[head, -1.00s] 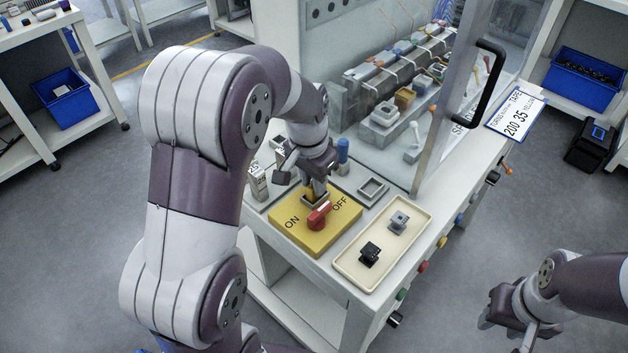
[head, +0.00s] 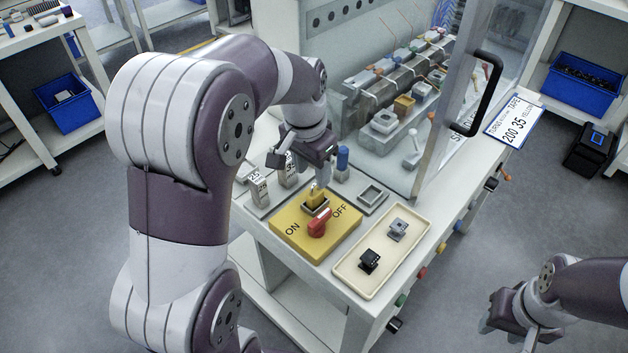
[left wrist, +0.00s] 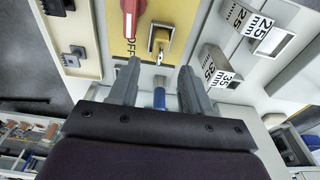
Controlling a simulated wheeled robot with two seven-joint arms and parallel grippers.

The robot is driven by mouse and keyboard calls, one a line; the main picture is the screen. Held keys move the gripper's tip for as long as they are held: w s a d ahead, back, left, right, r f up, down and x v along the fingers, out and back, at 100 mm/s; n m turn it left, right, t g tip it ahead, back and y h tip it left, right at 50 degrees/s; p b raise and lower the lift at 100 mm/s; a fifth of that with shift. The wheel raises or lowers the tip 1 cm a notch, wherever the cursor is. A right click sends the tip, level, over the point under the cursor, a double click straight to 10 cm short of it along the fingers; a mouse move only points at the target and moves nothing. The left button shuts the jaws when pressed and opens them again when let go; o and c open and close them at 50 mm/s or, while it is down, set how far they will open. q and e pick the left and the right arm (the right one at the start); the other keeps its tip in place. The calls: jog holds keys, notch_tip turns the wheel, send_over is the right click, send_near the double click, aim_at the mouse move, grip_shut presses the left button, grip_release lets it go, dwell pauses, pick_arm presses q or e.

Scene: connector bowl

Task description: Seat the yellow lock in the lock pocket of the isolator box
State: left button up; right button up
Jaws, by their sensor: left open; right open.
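The yellow lock (head: 316,195) stands in the dark-framed lock pocket (head: 314,210) of the yellow isolator box (head: 285,226), beside the red handle (head: 319,224). The lock also shows in the left wrist view (left wrist: 160,38), within the pocket frame; how deep it sits I cannot tell. My left gripper (head: 307,163) is open and empty, above and behind the lock and apart from it. Its two spread fingers show in the left wrist view (left wrist: 158,75), with the lock beyond their tips. My right gripper (head: 508,325) is open and empty, off the bench at lower right.
A cream tray (head: 347,268) with a black part (head: 370,261) and a grey part (head: 398,228) lies right of the box. Size-marked blocks (head: 259,186), a blue-topped post (head: 343,158) and an empty grey frame (head: 372,194) stand near. A clear door with a black handle (head: 483,95) rises behind.

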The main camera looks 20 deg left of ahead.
aim_at(311, 197)
pick_arm(q)
notch_tip(311, 197, up, 5)
jog(key=p, duration=0.2)
jog(key=s+d+f+n+p, duration=0.1)
jog(key=s+d+f+n, duration=0.2)
jog(key=s+f, duration=0.6)
jog(key=s, duration=0.4)
jog(key=shift+s+d+f+n, duration=0.15)
jog(key=shift+s+f+n, duration=0.15)
jog(key=shift+f, duration=0.1)
notch_tip(311, 197, up, 8)
jog(key=p, duration=0.8)
jog(key=shift+w, duration=0.1)
